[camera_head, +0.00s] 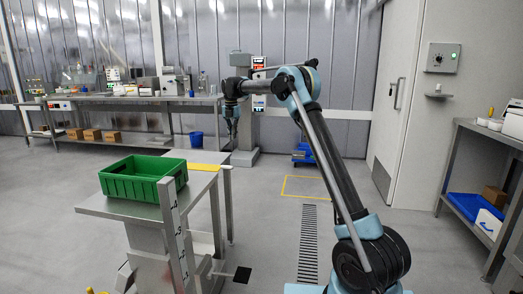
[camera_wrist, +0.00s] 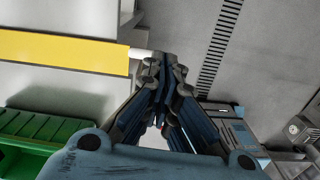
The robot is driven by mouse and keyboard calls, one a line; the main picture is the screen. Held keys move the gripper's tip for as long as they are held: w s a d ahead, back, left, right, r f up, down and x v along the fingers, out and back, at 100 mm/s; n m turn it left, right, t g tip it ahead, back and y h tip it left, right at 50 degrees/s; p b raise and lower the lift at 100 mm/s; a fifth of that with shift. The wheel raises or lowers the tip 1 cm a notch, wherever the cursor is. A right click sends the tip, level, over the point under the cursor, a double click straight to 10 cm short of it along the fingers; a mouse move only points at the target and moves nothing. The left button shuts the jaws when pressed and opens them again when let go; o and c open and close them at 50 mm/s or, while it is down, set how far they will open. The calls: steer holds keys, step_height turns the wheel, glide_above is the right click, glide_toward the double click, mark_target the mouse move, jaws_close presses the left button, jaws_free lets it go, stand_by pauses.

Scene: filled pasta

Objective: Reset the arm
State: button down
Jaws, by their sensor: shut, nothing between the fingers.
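My arm reaches forward from the lower right in the head view, bends at a raised elbow and ends in my gripper (camera_head: 233,132), which hangs down. The gripper is beyond the right end of the steel table, with nothing seen in it. In the wrist view my gripper (camera_wrist: 162,62) has its fingertips together. The yellow strip on the table edge shows at the left of the fingers there.
A green crate (camera_head: 143,189) stands on the steel table (camera_head: 120,208), beside a yellow strip (camera_head: 204,167). A bench (camera_head: 140,98) with lab items lines the back wall. A shelf table (camera_head: 485,128) stands at right. Open floor lies between, with a drain grate (camera_head: 308,245).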

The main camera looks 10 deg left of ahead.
steer(key=s+d+r+m, duration=0.3)
steer(key=s+d+m, duration=0.15)
steer(key=d, duration=0.45)
steer(key=s+d+r+m, duration=0.3)
steer(key=s+d+m, duration=0.15)
steer(key=d, duration=0.35)
steer(key=s+d+r+m, duration=0.3)
steer(key=s+d, duration=0.2)
steer(key=d, duration=0.4)
steer(key=s+d+f+m+t, duration=0.1)
steer(key=s+d+f+m, duration=0.1)
steer(key=s+d+m, duration=0.45)
steer(key=s+d+f+m, duration=0.2)
steer(key=s+d+m, duration=0.1)
steer(key=s+d, duration=0.6)
steer(key=s+d+f+m, duration=0.2)
steer(key=s+f+m, duration=0.2)
steer(key=s+f, duration=0.2)
steer(key=s+d+f+m, duration=0.3)
steer(key=s+f, duration=0.4)
steer(key=s, duration=0.3)
steer(key=s+d+f+m+t, duration=0.1)
steer(key=s+d+f+m, duration=0.2)
steer(key=s, duration=0.6)
step_height(320, 180, down, 4)
steer(key=m, duration=0.2)
steer(key=shift+d+m, duration=0.25)
steer(key=shift+m, duration=0.1)
steer(key=shift+r, duration=0.1)
